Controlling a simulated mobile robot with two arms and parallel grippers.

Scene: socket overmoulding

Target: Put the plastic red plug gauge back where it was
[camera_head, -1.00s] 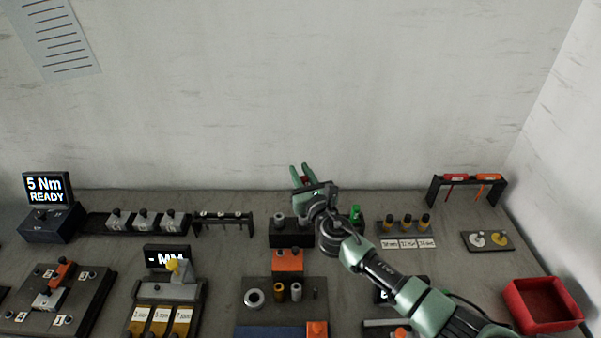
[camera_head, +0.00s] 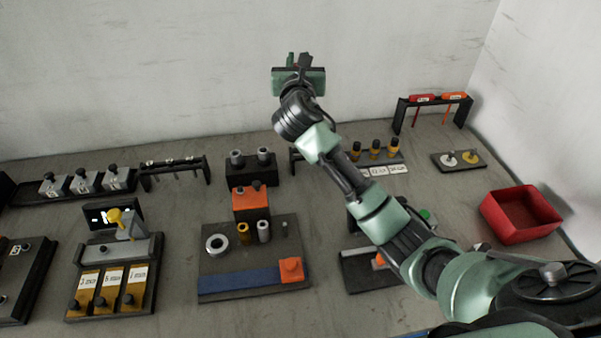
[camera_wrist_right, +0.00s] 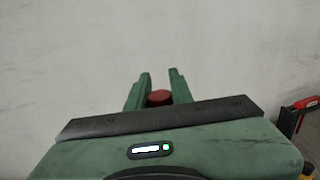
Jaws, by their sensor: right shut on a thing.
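My right gripper (camera_head: 298,60) is raised in front of the back wall, above the rear of the bench. In the right wrist view its two green fingers (camera_wrist_right: 159,84) are shut on a red round piece, which I take for the red plug gauge (camera_wrist_right: 159,98); only its end shows. In the head view the gauge is hidden by the gripper. A black block (camera_head: 251,178) with two grey cylinders stands below the gripper. A dark stand (camera_head: 295,158) right of it is mostly hidden behind my right arm. My left gripper is out of view.
Right of my arm are a rack with several black-and-yellow pieces (camera_head: 375,149), a hanging tool rack (camera_head: 400,110), a small disc tray (camera_head: 458,168) and a red bin (camera_head: 519,213). A base plate (camera_head: 209,282) with rings and pins lies in front. The air around the gripper is clear.

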